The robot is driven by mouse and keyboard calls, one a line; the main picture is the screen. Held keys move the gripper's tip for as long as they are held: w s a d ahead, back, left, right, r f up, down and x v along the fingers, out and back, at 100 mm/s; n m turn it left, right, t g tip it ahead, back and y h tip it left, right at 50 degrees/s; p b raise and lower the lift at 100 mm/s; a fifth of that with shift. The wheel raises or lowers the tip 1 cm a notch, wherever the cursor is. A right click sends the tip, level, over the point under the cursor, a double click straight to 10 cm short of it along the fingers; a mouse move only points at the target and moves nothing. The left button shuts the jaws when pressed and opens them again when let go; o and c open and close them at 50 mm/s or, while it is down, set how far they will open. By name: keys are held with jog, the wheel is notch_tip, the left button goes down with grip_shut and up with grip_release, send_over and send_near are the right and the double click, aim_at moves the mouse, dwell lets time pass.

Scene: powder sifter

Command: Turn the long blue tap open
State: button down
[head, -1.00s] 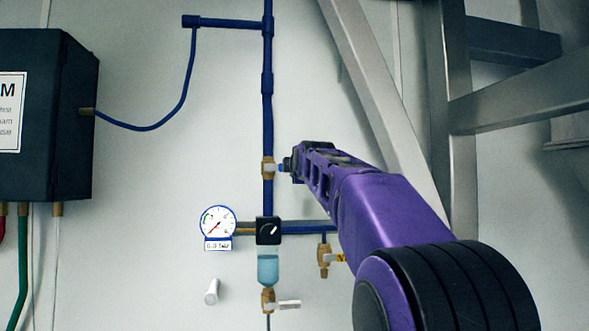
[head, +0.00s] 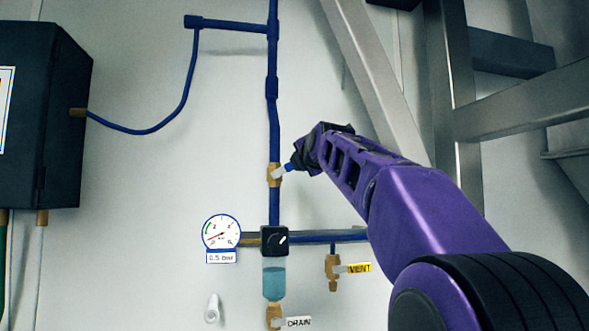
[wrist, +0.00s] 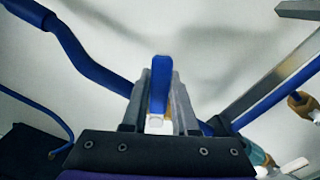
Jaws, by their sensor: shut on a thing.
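The long blue tap has a brass body (head: 275,174) on the vertical blue pipe. Its lever has a pale stem and a blue end (head: 290,167), and slants up to the right from the body. My gripper (head: 299,161) is shut on the blue end. In the wrist view the blue lever (wrist: 160,78) stands between the two fingers of my gripper (wrist: 160,100), with its white stem (wrist: 155,122) below. In the head view the fingers hide part of the lever's end.
A round gauge (head: 222,233) reads about 0.5 bar, left of a black regulator knob (head: 274,241). Lower taps carry a yellow VENT tag (head: 359,268) and a white DRAIN tag (head: 298,322). A dark box (head: 42,115) is at left. Grey metal beams (head: 380,80) stand at right.

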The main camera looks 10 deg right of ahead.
jog(key=n, duration=0.1)
jog(key=a+r+n, duration=0.1)
jog(key=n, duration=0.1)
jog(key=shift+r+p, duration=0.3)
jog(key=shift+a+r+n, duration=0.25)
jog(key=shift+a+n, duration=0.05)
jog(key=shift+n, duration=0.5)
jog(key=c, duration=0.7)
grip_release()
